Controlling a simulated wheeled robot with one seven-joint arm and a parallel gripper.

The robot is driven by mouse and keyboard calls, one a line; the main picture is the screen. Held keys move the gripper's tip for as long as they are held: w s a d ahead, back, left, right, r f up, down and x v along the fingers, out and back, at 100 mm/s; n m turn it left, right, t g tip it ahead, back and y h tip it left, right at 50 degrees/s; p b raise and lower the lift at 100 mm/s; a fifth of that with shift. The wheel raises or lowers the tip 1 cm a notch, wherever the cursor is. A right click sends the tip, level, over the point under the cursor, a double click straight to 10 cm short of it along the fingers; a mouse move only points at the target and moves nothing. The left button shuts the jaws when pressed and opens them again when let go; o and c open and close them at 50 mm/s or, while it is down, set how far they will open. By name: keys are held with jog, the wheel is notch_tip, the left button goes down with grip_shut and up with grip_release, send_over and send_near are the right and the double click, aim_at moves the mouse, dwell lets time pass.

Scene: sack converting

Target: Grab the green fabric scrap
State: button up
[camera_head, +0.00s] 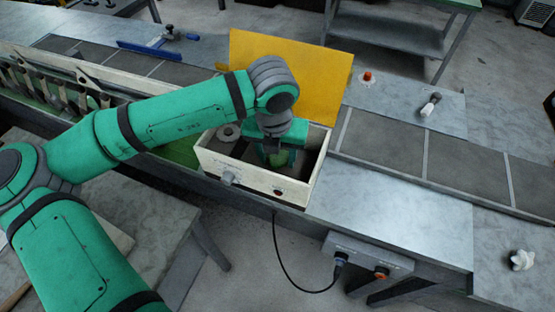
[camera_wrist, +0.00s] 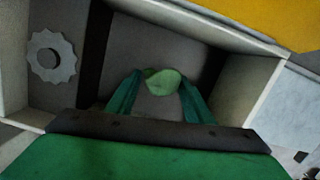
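The green fabric scrap (camera_wrist: 163,81) is a small, light green rounded piece in the wrist view. It lies on the dark floor of a compartment in a white-walled box (camera_head: 238,178). My gripper (camera_wrist: 160,77) reaches down into this box, its two green fingers apart, one on each side of the scrap. A gap shows between the fingers, and I cannot tell whether either fingertip touches the scrap. In the head view my gripper (camera_head: 278,156) is inside the right part of the box, and its fingertips are hard to make out.
A grey toothed disc (camera_wrist: 51,56) lies in the box's left compartment beyond a dark divider. A yellow panel (camera_head: 290,80) stands behind the box. A metal bench (camera_head: 400,215) with an orange-knobbed box (camera_head: 368,256) is to the right. A blue tool (camera_head: 150,48) lies behind my arm.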

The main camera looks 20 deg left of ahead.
jog(key=shift+c, duration=0.8)
